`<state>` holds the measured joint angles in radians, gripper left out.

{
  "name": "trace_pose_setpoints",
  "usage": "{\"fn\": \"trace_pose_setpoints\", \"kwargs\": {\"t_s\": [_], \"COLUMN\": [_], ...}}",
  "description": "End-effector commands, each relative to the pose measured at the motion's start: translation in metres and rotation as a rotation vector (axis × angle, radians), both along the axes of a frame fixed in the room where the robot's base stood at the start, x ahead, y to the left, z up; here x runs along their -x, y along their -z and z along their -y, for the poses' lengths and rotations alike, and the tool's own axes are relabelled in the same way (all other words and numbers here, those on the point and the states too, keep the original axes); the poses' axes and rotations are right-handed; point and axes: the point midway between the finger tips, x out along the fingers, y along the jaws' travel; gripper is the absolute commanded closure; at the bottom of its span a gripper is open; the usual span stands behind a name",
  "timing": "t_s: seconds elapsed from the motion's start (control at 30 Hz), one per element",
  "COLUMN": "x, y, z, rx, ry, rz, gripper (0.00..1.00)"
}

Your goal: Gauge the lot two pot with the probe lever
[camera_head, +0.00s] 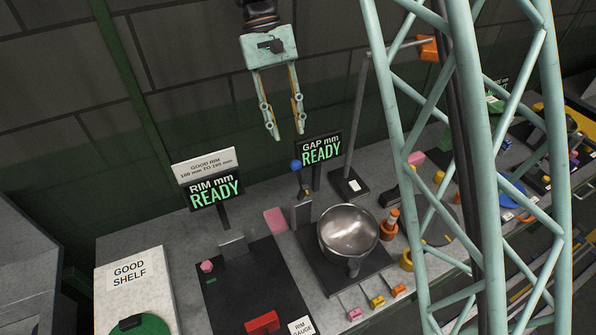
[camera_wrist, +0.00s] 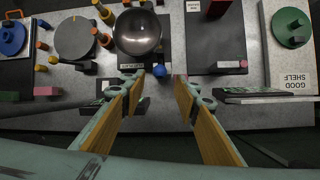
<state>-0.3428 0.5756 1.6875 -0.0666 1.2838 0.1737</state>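A shiny metal pot (camera_head: 348,231) sits on a dark gauge base in the middle of the bench; it also shows at the top of the wrist view (camera_wrist: 138,32). I see no readable lot mark on it. The probe lever's blue ball knob (camera_head: 296,165) stands up just left of the pot, before the GAP mm display (camera_head: 321,149), which reads READY. My gripper (camera_head: 288,135) is open and empty, pointing down above the knob. In the wrist view the knob (camera_wrist: 159,71) appears between the fingertips, apart from both.
Left of the pot are a rim gauge plate (camera_head: 235,295) with a red block, the RIM mm display (camera_head: 215,193) reading READY, and the GOOD SHELF (camera_head: 130,285). A thin post (camera_head: 358,120) rises behind the pot. Several pegs and weights crowd the right side.

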Motion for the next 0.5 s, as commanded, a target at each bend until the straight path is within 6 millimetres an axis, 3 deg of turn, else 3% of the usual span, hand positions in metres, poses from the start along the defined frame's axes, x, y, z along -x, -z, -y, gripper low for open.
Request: {"fn": "trace_pose_setpoints", "kwargs": {"t_s": [0.27, 0.5], "x": [0.003, 0.012], "y": [0.009, 0.03], "z": [0.002, 0.007], "rx": [0.0, 0.0], "ry": [0.0, 0.0], "rz": [-0.001, -0.002], "gripper": [0.71, 0.71]}}
